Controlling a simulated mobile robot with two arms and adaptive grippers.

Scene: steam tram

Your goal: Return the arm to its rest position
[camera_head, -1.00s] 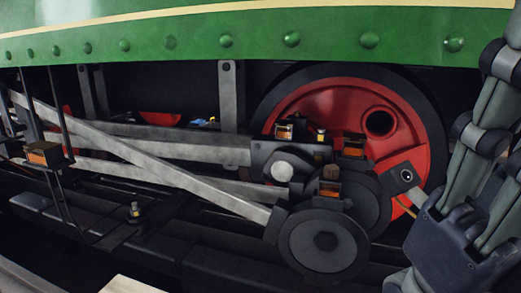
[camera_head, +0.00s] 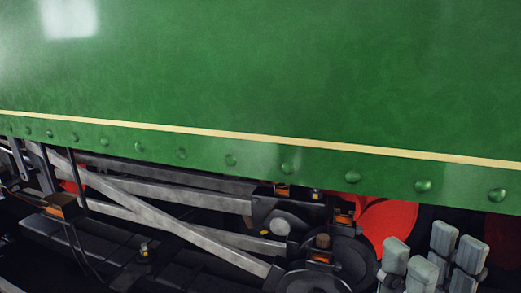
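My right gripper (camera_head: 431,268) shows at the lower right of the head view. Only several pale grey, blocky finger parts show, cut off by the bottom edge. They stand in front of the red wheel (camera_head: 388,225) and below the green side panel. Nothing can be made out between the fingers, and how far apart the tips are is not clear. My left gripper is not in view.
The tram's green side panel (camera_head: 250,75) with a cream stripe and rivets fills the upper view. Below are grey rods (camera_head: 160,205), a dark round crank part (camera_head: 345,260) and a small brass-coloured box (camera_head: 62,207) at the left.

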